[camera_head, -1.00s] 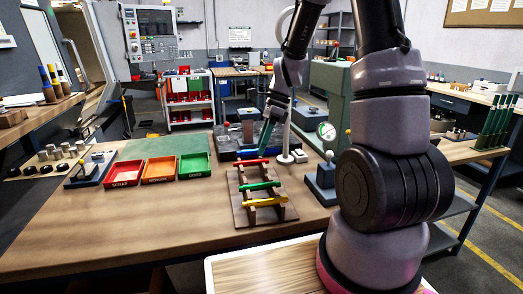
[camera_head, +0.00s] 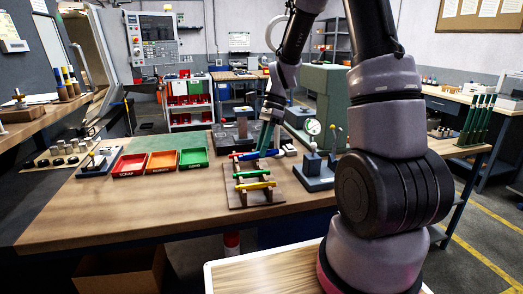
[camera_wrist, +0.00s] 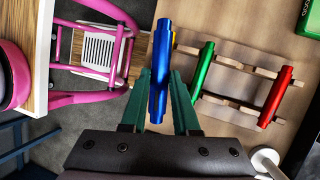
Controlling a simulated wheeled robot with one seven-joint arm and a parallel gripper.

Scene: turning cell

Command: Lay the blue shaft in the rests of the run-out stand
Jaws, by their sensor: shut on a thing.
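My gripper (camera_wrist: 158,95) is shut on the blue shaft (camera_wrist: 160,62), which lies between the green fingers in the wrist view. In the head view my gripper (camera_head: 264,147) is over the far end of a wooden rack (camera_head: 236,197), and the blue shaft (camera_head: 268,153) shows partly there. The rack holds a red shaft (camera_wrist: 276,95), a green shaft (camera_wrist: 202,72) and a yellow shaft (camera_head: 255,185). What appears to be the run-out stand (camera_head: 314,182), a blue-grey base with posts, stands right of the rack, near a round dial (camera_head: 312,127). Its rests are not clear.
A red tray (camera_head: 130,165), an orange tray (camera_head: 162,161) and a green tray (camera_head: 194,158) stand left of the rack. A small blue-grey fixture (camera_head: 97,168) is further left. The front left of the bench (camera_head: 130,210) is clear.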

